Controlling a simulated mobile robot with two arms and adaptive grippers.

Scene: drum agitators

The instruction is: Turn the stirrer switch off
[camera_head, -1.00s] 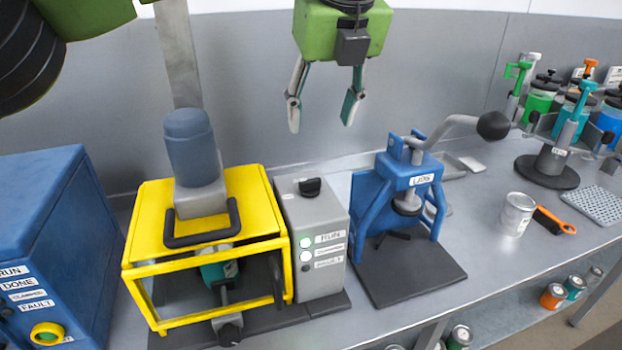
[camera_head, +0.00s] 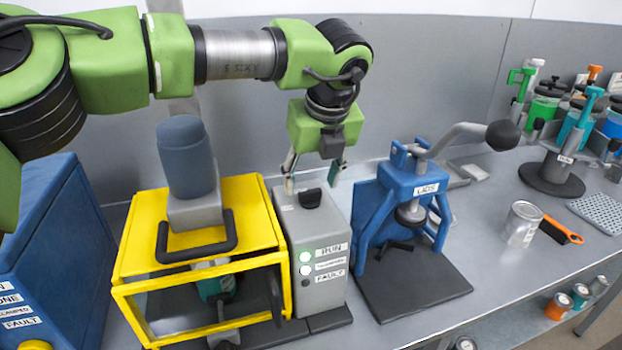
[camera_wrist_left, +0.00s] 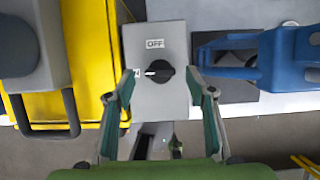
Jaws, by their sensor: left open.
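The stirrer switch is a black knob (camera_head: 310,198) on top of a grey control box (camera_head: 322,232), right of the yellow cage. In the left wrist view the knob (camera_wrist_left: 160,71) has a white pointer aimed left, and an OFF label (camera_wrist_left: 155,43) lies above it. The RUN lamp (camera_head: 305,256) on the box front glows green. My left gripper (camera_head: 312,178) is open just above the box. In the left wrist view its fingers (camera_wrist_left: 160,82) lie either side of the knob, apart from it. My right gripper is not in view.
The yellow cage (camera_head: 262,215) with a motor (camera_head: 187,155) stands close on the left. A blue lever press (camera_head: 415,185) stands close on the right. A blue cabinet (camera_head: 45,240) is at far left.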

